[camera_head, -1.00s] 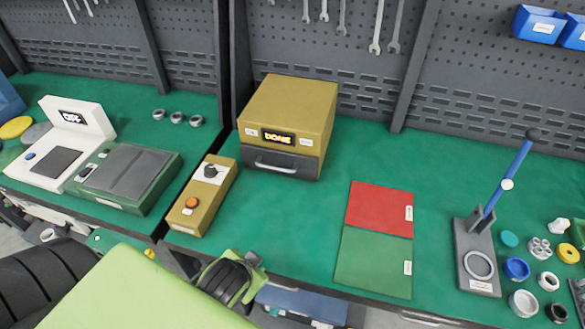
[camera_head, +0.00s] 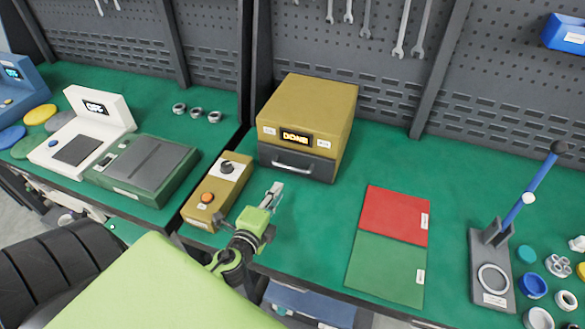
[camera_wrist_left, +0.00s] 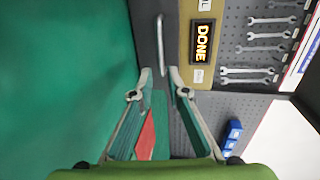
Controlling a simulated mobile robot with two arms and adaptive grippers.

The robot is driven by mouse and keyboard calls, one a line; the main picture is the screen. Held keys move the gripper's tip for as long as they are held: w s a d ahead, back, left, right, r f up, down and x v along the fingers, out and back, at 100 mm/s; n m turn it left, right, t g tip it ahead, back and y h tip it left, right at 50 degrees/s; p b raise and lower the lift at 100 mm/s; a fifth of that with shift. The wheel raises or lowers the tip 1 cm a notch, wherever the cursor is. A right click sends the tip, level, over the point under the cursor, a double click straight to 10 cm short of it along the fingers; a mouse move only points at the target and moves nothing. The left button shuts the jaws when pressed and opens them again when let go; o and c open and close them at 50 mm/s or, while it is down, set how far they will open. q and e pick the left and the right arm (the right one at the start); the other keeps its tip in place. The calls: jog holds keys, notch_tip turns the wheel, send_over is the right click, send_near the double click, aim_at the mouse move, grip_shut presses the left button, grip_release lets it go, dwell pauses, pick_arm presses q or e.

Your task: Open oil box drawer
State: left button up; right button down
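The oil box (camera_head: 312,114) is a mustard-yellow box with a display reading DONE, standing on the green bench. Its dark grey drawer (camera_head: 322,169) with a light bar handle (camera_head: 292,168) is shut at the bottom front. My left gripper (camera_head: 275,190) is in front of the drawer, a little short of the handle in the head view. In the left wrist view, its fingers (camera_wrist_left: 160,72) are apart and empty, with the drawer handle (camera_wrist_left: 160,45) just beyond the tips. My right gripper is not in view.
A yellow control box (camera_head: 217,188) with an orange button stands left of my left gripper. A red and green mat (camera_head: 385,268) lies to the right. A lever press (camera_head: 492,262) stands further right. The bench (camera_head: 315,225) between gripper and mat is clear.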

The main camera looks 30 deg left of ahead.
aim_at(292, 167)
pick_arm(q)
jog(key=p+x, duration=0.1)
jog(key=x, duration=1.2)
jog(key=shift+w+a, duration=0.1)
jog(key=shift+w, duration=0.05)
grip_shut()
